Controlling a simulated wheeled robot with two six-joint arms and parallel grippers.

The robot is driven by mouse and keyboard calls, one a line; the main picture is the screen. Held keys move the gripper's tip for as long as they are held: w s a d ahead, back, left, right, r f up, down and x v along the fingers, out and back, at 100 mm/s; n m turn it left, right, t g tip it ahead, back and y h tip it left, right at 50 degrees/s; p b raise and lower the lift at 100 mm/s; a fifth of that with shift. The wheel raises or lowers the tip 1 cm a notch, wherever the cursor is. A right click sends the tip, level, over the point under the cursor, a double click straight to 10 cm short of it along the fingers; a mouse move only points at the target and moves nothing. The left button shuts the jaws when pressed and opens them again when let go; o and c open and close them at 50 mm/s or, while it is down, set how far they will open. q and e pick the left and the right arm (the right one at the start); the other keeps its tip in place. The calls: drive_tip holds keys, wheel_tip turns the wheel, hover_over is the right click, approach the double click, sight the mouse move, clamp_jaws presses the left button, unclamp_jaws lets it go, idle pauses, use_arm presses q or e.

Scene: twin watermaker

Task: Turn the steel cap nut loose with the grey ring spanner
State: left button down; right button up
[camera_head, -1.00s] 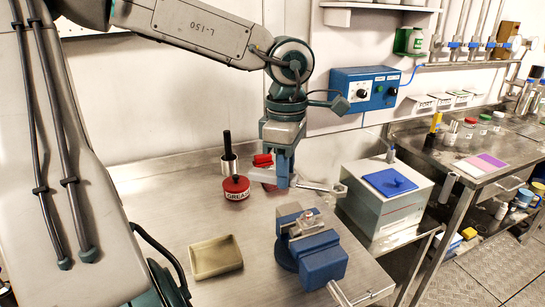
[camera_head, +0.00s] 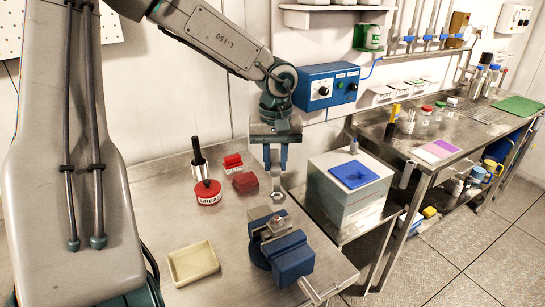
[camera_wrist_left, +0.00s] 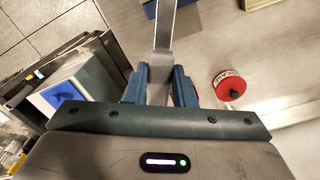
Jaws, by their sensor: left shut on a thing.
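My left gripper (camera_head: 276,168) is shut on the grey ring spanner (camera_head: 277,188), above the steel bench. The spanner points away from the jaws, its ring end near the blue vice (camera_head: 292,259). A small steel piece, probably the cap nut (camera_head: 277,222), sits at the top of the vice jaws; its shape is too small to make out. The ring appears short of it and apart. In the left wrist view the spanner (camera_wrist_left: 162,55) runs up from between the fingers (camera_wrist_left: 158,88), and its far end is cut off by the frame. My right gripper is not in view.
A beige tray (camera_head: 193,262) lies front left.

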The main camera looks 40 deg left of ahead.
sight(275, 175)
use_arm(q)
drive_tip(key=shift+f+b, duration=0.7)
drive_tip(key=shift+f, duration=0.3)
drive_tip(key=shift+f+b, duration=0.55)
drive_tip(key=shift+f, duration=0.35)
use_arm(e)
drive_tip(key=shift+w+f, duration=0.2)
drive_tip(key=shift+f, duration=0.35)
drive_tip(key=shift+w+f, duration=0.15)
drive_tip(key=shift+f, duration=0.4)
use_arm(q)
drive_tip(key=shift+b, duration=0.3)
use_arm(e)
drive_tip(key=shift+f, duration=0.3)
use_arm(q)
drive_tip(key=shift+f, duration=0.1)
drive_tip(key=shift+f, duration=0.2)
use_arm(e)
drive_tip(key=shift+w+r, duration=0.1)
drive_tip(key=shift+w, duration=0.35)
use_arm(q)
drive_tip(key=shift+f+b, duration=0.1)
drive_tip(key=shift+b, duration=0.25)
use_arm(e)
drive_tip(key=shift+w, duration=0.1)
